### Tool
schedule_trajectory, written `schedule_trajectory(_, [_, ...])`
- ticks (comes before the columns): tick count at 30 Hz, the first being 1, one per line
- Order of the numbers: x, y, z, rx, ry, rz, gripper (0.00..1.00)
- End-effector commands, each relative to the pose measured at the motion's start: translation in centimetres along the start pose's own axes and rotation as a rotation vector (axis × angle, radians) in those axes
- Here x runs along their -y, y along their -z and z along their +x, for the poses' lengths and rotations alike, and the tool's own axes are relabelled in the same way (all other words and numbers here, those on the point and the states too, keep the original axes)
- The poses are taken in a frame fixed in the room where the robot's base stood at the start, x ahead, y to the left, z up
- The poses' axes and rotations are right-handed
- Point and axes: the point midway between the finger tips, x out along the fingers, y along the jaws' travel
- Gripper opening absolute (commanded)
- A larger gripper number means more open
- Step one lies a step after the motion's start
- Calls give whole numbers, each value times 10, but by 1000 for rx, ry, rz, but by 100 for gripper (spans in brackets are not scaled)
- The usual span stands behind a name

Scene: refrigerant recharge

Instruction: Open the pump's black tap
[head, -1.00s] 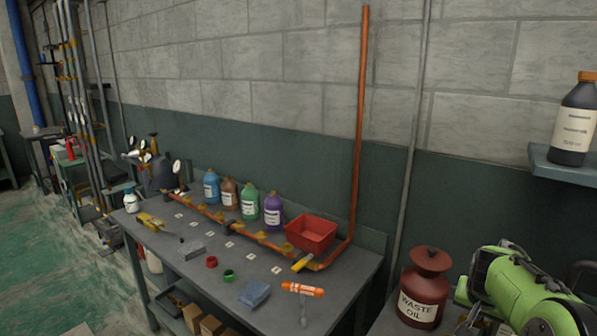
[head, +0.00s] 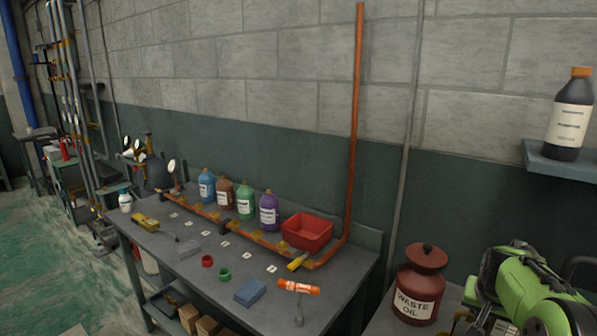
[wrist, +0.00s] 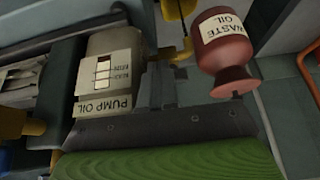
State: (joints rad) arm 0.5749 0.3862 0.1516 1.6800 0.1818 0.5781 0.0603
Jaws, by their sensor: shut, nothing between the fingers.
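In the wrist view a ribbed green surface (wrist: 175,164) fills the bottom, beside a dark grey strip with bolts (wrist: 160,126). I cannot make out the black tap in either view.
A red waste oil can (head: 419,285) stands left of the green machine; the wrist view shows it upside down, with a pump oil container (wrist: 108,75). The left bench (head: 200,270) holds a copper pipe (head: 354,130), bottles and a red bin (head: 307,232). A dark bottle (head: 570,120) stands on a shelf.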

Motion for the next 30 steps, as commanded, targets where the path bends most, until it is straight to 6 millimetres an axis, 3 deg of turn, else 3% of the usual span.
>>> schedule_trajectory(22, [-4,-6,-4,-1,1,-1,0])
schedule_trajectory(30, [-3,11,-35,-1,1,-1,0])
